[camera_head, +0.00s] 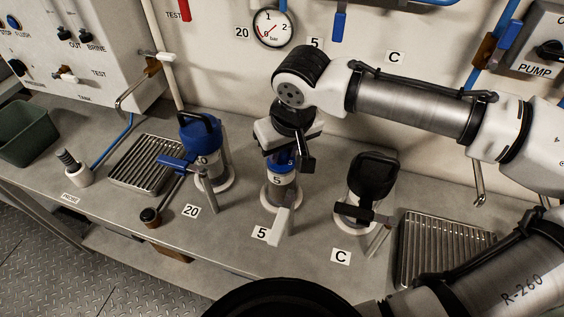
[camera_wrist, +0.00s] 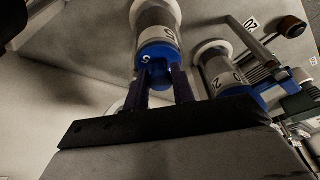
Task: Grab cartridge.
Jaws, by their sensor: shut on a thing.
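A blue-topped cartridge marked 5 (camera_head: 284,166) stands at the station labelled 5, in a pale ring holder with a grey lever in front. My gripper (camera_head: 290,148) is above it, pointing down, shut on its top. In the wrist view, the two dark fingers sit on either side of the blue top of cartridge 5 (camera_wrist: 157,55). The grasped part is mostly hidden by my gripper. A blue cartridge with a dark handle (camera_head: 204,140) stands left at station 20, and a black-topped one (camera_head: 374,178) stands right at station C.
A drip grate (camera_head: 147,163) lies left and another grate (camera_head: 446,250) right. A blue lever (camera_head: 174,163) juts out beside station 20. A probe stand (camera_head: 77,170) and green bin (camera_head: 27,132) are far left. A gauge (camera_head: 273,27) hangs on the wall behind.

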